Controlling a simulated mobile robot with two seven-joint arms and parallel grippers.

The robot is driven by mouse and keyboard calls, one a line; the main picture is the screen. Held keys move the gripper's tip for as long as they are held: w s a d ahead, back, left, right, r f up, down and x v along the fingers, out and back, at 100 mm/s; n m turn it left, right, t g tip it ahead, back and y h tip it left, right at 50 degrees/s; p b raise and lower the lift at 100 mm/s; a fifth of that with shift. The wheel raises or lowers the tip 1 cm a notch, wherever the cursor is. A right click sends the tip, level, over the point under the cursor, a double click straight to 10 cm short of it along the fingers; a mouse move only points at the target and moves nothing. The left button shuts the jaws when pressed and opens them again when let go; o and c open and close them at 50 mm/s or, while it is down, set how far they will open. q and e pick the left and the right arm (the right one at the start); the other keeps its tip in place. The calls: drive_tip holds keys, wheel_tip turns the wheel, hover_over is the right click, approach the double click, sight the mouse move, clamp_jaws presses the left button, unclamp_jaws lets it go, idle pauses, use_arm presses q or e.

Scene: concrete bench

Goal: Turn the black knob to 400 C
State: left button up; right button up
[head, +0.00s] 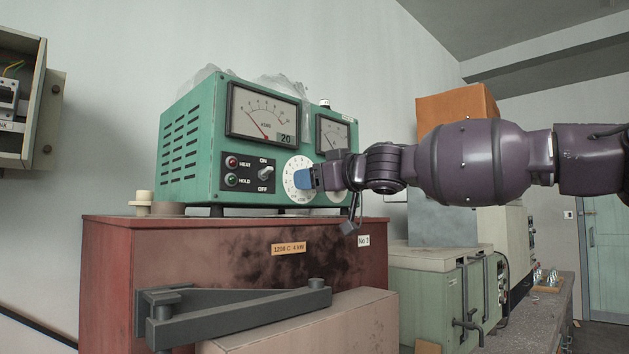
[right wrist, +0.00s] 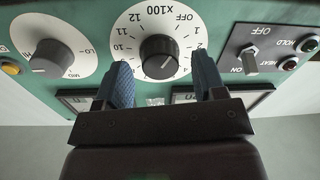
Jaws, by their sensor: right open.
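The black knob (right wrist: 159,57) sits at the centre of a white dial (right wrist: 130,22) marked OFF, x100 and numbers up to 12. Its pointer mark is too small to read surely. In the right wrist view my right gripper (right wrist: 163,82) is open, with one blue finger on each side below the knob; I cannot tell whether either touches it. In the head view the right gripper (head: 305,179) comes from the right to the white dial (head: 293,188) on the green control box (head: 190,150), and hides the knob. My left gripper is out of view.
Beside the dial are a toggle switch (head: 265,172), HEAT and HOLD lamps, and a grey LO-MID-HI knob (right wrist: 48,60). The box stands on a red furnace (head: 190,250) with a dark hinged arm (head: 240,315) in front. Green equipment (head: 430,285) stands right.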

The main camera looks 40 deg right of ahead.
drive_tip(key=c, duration=0.9)
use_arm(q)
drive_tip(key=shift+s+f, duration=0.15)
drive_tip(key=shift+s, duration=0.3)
use_arm(e)
drive_tip(key=shift+c, duration=0.2)
